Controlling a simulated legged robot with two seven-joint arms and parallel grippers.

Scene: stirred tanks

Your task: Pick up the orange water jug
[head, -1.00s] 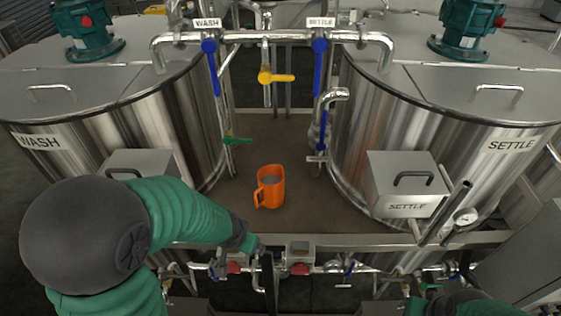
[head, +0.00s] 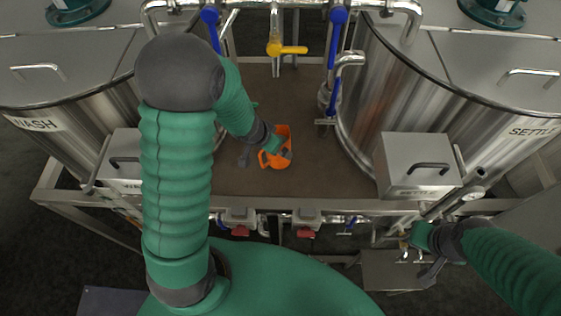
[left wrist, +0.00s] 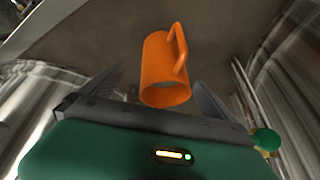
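The WASH tank (head: 60,135) stands on the left and the SETTLE tank (head: 480,110) on the right. Pipes with blue handles (head: 337,30) and a yellow valve handle (head: 292,49) lie behind the jug. A metal frame rail (head: 330,206) runs along the front.

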